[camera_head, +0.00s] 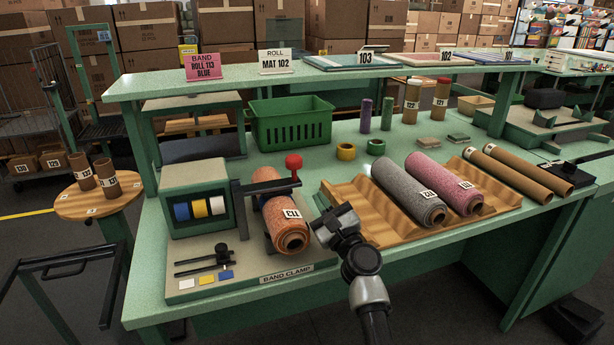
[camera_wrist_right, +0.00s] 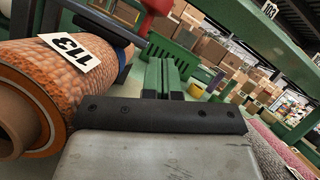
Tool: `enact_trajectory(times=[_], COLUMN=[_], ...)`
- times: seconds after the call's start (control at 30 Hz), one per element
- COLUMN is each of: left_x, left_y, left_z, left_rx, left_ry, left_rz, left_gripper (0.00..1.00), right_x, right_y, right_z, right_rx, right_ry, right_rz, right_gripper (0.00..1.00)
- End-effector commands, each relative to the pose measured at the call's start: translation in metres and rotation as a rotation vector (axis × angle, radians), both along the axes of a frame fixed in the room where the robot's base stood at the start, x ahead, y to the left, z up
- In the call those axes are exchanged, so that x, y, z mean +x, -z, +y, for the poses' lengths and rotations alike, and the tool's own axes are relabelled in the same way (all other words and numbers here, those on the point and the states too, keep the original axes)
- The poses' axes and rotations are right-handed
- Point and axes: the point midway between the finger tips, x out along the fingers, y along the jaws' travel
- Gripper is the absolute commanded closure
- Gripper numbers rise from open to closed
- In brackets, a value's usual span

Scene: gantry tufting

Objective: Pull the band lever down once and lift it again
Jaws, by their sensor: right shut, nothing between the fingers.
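The band lever is a dark arm (camera_head: 268,186) with a red knob (camera_head: 293,162), raised above the band clamp (camera_head: 215,255) on the left of the bench. An orange roll labelled 113 (camera_head: 283,222) lies in the clamp under the lever. My right gripper (camera_head: 328,222) is shut and empty, just right of the roll and below the knob, apart from the lever. In the right wrist view its green fingers (camera_wrist_right: 160,76) are together, with the red knob (camera_wrist_right: 158,8) partly cut off at the top and the roll (camera_wrist_right: 60,85) at left. My left gripper is out of view.
A box with blue, white and yellow band spools (camera_head: 200,208) stands left of the lever. A pink card (camera_head: 203,67) reads band roll 113 blue. A green basket (camera_head: 290,125) stands behind. A wavy wooden cradle (camera_head: 360,205) with grey and pink rolls lies close on the right.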

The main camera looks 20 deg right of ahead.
Motion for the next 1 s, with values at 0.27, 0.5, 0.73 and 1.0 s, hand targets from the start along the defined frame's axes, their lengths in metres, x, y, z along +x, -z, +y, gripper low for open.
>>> enact_trajectory(times=[0.27,0.5,0.73,1.0], left_x=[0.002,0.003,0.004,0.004], left_y=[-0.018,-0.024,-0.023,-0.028], left_z=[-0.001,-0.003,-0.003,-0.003], left_rx=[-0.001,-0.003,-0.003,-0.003], left_ry=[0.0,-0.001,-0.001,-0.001], left_rz=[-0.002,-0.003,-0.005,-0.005], left_gripper=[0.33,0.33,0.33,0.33], right_x=[0.033,0.039,0.039,0.039], right_y=[-0.033,-0.044,-0.043,-0.048], right_z=[0.015,0.021,0.021,0.021], right_rx=[0.0,-0.001,-0.001,-0.018], right_ry=[-0.001,0.001,0.001,0.0], right_rz=[0.0,0.001,0.001,-0.001], right_gripper=[1.0,1.0,1.0,1.0])
